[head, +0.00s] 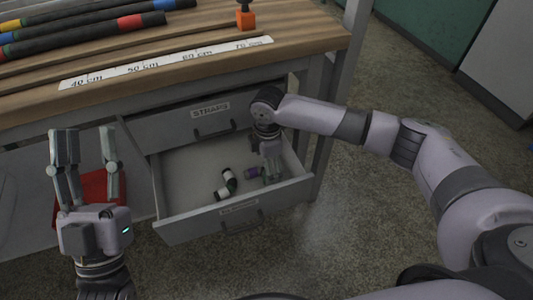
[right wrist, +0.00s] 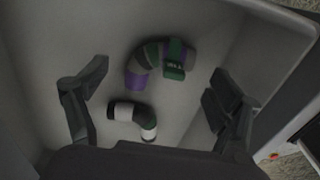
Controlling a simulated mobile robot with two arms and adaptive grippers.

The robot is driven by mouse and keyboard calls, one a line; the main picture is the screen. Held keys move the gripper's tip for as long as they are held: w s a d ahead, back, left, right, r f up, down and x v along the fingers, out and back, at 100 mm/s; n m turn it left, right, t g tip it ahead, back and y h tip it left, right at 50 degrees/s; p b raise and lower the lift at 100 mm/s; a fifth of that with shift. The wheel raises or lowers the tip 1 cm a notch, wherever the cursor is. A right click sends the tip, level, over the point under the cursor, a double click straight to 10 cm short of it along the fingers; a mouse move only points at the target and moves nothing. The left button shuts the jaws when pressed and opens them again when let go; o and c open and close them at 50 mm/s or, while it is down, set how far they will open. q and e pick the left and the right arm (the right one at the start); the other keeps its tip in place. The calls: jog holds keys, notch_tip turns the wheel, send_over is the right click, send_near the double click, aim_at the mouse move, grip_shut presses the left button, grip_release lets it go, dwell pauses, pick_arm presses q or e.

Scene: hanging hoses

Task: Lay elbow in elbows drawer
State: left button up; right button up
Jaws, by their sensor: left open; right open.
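The lower drawer (head: 182,221) is pulled out; its front label is too small to read surely. Two elbows lie on its floor. One is white and black with a green band (head: 227,186), also in the right wrist view (right wrist: 133,116). The other is purple, grey and green (head: 253,173), partly hidden by my right gripper in the head view and whole in the right wrist view (right wrist: 158,62). My right gripper (head: 270,172) points down inside the drawer, open, its fingers apart with nothing gripped. My left gripper (head: 86,150) is open and empty, left of the drawer.
An upper drawer (head: 170,127) is shut above the open one. The bench top (head: 190,50) carries a length scale (head: 165,63), several dark hoses (head: 85,38) and an orange block (head: 245,18). A red object (head: 92,187) lies behind my left gripper. Floor is clear at the right.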

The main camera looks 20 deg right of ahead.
notch_tip(320, 180, up, 4)
jog(key=shift+f+p, duration=0.2)
jog(key=shift+p, duration=0.4)
pick_arm(q)
jog(key=w+f+g+y, duration=0.2)
jog(key=w+f+g, duration=0.2)
jog(key=f, duration=0.2)
pick_arm(e)
jog(key=shift+r, duration=0.25)
pick_arm(q)
jog(key=shift+d+g, duration=0.1)
jog(key=shift+g, duration=0.2)
